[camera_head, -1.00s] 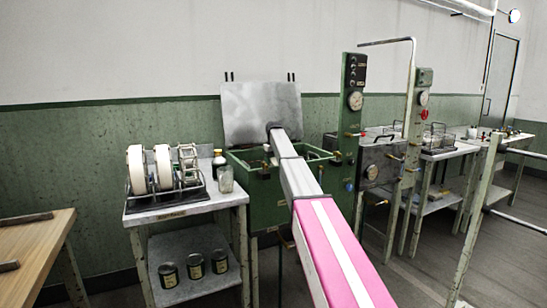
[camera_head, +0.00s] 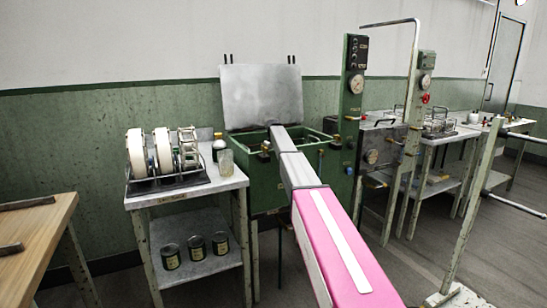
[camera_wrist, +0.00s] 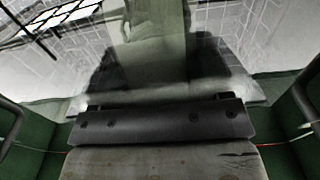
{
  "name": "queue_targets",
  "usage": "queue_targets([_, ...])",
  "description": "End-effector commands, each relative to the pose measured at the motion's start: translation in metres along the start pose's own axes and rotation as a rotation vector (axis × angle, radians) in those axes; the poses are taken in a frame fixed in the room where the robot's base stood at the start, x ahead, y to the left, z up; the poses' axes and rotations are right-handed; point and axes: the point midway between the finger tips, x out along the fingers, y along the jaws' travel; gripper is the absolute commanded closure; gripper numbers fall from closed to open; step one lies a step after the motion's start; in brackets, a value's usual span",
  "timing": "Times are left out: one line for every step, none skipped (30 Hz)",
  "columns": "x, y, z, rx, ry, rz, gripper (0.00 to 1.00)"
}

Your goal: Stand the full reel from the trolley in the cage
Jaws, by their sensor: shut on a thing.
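In the head view my arm reaches into the open green basin (camera_head: 262,195) and hides the gripper. The wrist view shows green walls on both sides and dark grid lines (camera_wrist: 50,22) at upper left, perhaps part of a cage. Two white full-looking reels (camera_head: 136,152) stand in a dark rack (camera_head: 165,187) at left, beside an open-framed reel (camera_head: 188,148).
The basin's metal lid (camera_head: 262,95) stands open behind it. A glass jar (camera_head: 226,162) and a dark bottle (camera_head: 218,143) stand on the left table (camera_head: 200,192). A green gauge post (camera_head: 354,85) rises right of the basin. Wire cages (camera_head: 440,122) stand farther right.

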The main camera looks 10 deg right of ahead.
Motion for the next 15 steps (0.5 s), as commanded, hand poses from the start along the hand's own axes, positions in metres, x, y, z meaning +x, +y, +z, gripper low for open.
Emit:
queue_targets([-0.0002, 0.0001, -0.0001, 0.0, 0.0, 0.0, 0.58])
queue_targets([-0.0003, 0.0001, -0.0001, 0.0, 0.0, 0.0, 0.58])
queue_targets([-0.0003, 0.0, -0.0001, 0.0, 0.0, 0.0, 0.58])
queue_targets([-0.0003, 0.0, -0.0001, 0.0, 0.0, 0.0, 0.58])
queue_targets([-0.0003, 0.0, -0.0001, 0.0, 0.0, 0.0, 0.58])
queue_targets([-0.0003, 0.0, -0.0001, 0.0, 0.0, 0.0, 0.27])
queue_targets([-0.0003, 0.0, -0.0001, 0.0, 0.0, 0.0, 0.17])
queue_targets([-0.0003, 0.0, -0.0001, 0.0, 0.0, 0.0, 0.07])
queue_targets([-0.0003, 0.0, -0.0001, 0.0, 0.0, 0.0, 0.0])
queue_targets([-0.0003, 0.0, -0.0001, 0.0, 0.0, 0.0, 0.0])
queue_targets([-0.0003, 0.0, -0.0001, 0.0, 0.0, 0.0, 0.0])
queue_targets([-0.0002, 0.0001, 0.0, 0.0, 0.0, 0.0, 0.0])
queue_targets([-0.0002, 0.0, 0.0, 0.0, 0.0, 0.0, 0.0])
queue_targets([0.0001, 0.0, 0.0001, 0.0, 0.0, 0.0, 0.0])
queue_targets([0.0, 0.0, 0.0001, 0.0, 0.0, 0.0, 0.0])
